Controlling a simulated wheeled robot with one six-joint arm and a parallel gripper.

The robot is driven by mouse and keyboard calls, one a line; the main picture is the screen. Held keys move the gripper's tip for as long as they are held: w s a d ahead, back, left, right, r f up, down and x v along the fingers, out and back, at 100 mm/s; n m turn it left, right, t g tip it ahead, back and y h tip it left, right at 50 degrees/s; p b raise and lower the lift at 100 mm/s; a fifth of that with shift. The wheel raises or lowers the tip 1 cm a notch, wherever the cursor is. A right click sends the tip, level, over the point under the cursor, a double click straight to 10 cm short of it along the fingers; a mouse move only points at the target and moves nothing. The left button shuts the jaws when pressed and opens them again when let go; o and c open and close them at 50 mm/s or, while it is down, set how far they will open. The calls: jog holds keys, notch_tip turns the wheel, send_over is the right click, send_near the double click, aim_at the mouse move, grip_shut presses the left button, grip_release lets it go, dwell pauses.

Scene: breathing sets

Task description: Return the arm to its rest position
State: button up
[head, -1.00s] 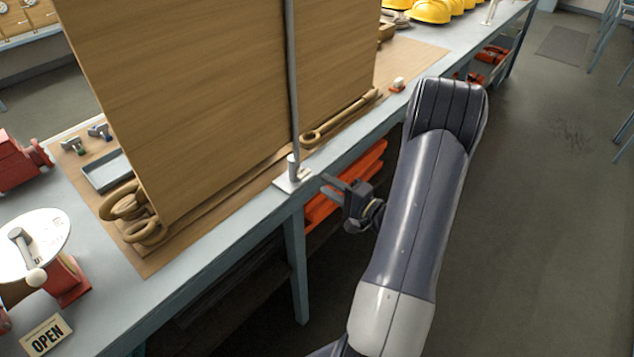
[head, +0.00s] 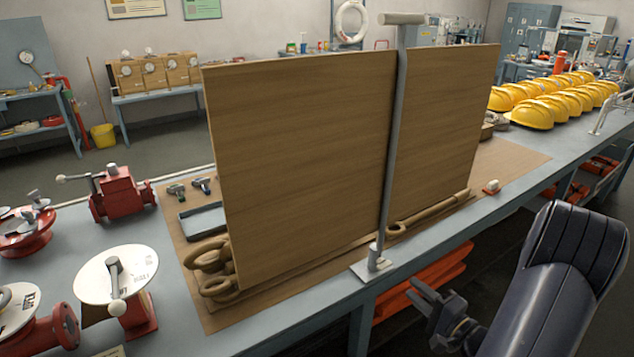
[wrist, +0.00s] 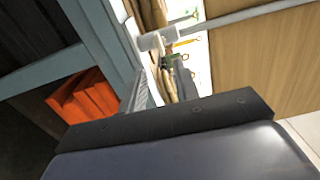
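My arm (head: 575,265) is dark and folded at the lower right of the head view, in front of the bench. My gripper (head: 420,292) points left, beside the bench's front edge and below its top. It looks clear of the bench, and I see nothing held in it. The finger gap is too small to make out.
A wooden panel (head: 300,170) stands upright on the bench (head: 240,335), with a grey T-topped pole (head: 392,150) before it. Red valves (head: 122,195) stand left and yellow helmets (head: 530,113) far right. Orange items (head: 425,285) lie on the shelf beneath, close behind my gripper.

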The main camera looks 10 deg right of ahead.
aim_at(387, 266)
jog(key=p+x, duration=0.2)
jog(key=x, duration=0.7)
jog(key=shift+w, duration=0.15)
jog(key=b+v, duration=0.3)
jog(key=v, duration=0.7)
jog(key=w+a+n+b, duration=0.1)
jog(key=w+n, duration=0.2)
jog(key=w+a+n+b, duration=0.1)
jog(key=w+n, duration=0.2)
jog(key=n, duration=0.1)
jog(key=w+a+n+b, duration=0.1)
jog(key=w+n, duration=0.2)
jog(key=n, duration=0.1)
jog(key=shift+w+a+r+b, duration=0.15)
jog(key=shift+a+r+b, duration=0.05)
jog(key=shift+a+b, duration=0.15)
dwell(0.4)
jog(key=shift+a, duration=0.1)
dwell(0.3)
